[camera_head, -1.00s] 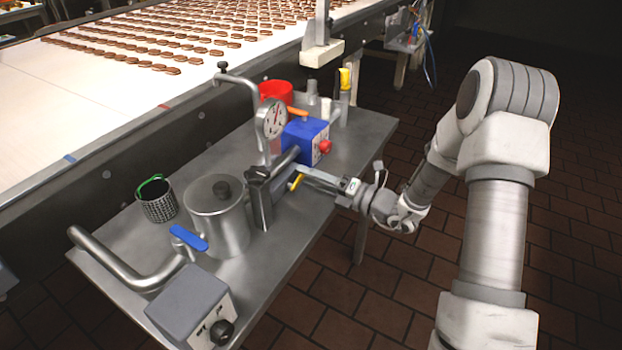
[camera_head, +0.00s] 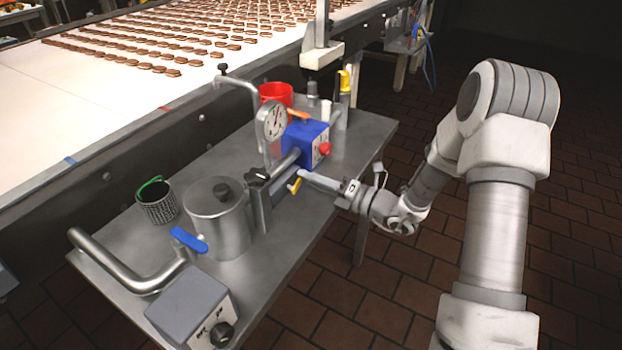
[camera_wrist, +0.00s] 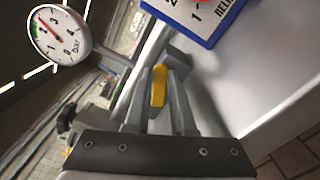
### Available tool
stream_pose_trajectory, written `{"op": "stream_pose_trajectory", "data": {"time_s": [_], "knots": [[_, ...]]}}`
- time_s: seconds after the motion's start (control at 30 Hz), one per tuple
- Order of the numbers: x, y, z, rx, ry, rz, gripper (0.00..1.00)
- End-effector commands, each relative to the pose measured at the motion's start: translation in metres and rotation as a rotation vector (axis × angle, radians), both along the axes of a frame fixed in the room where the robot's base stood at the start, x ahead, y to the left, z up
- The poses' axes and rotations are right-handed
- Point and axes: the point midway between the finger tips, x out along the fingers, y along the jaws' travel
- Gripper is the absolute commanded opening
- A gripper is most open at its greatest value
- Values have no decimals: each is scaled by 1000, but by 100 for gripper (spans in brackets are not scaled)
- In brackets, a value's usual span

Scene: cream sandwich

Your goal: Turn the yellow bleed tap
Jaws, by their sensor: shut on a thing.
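The yellow bleed tap (camera_head: 294,186) is a small lever on the metal pipework at the middle of the steel table. In the wrist view the yellow tap (camera_wrist: 158,86) stands between my two grey fingers. My gripper (camera_head: 302,178) reaches in from the right and is shut on the tap. The gripper also shows in the wrist view (camera_wrist: 160,88), with a finger on each side of the lever. The tap's base is partly hidden by the fingers.
A dial gauge (camera_head: 271,121) and a blue box (camera_head: 306,142) with a red knob stand close behind the tap. A steel pot (camera_head: 218,222), a blue-handled valve (camera_head: 189,240) and a grey box (camera_head: 190,305) are to the left. A red container (camera_head: 276,93) stands behind.

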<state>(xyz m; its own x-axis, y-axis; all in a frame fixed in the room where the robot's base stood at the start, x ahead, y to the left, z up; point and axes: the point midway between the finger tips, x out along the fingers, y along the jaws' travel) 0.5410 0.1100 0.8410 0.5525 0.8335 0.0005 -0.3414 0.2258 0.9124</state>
Motion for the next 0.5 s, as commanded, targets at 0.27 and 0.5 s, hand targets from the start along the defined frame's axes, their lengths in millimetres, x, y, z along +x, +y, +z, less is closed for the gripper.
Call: {"op": "stream_pose_trajectory", "data": {"time_s": [0.27,0.5], "knots": [[-3,1,6,-86,-128,0,0],[-8,4,12,-206,-311,1,0]]}}
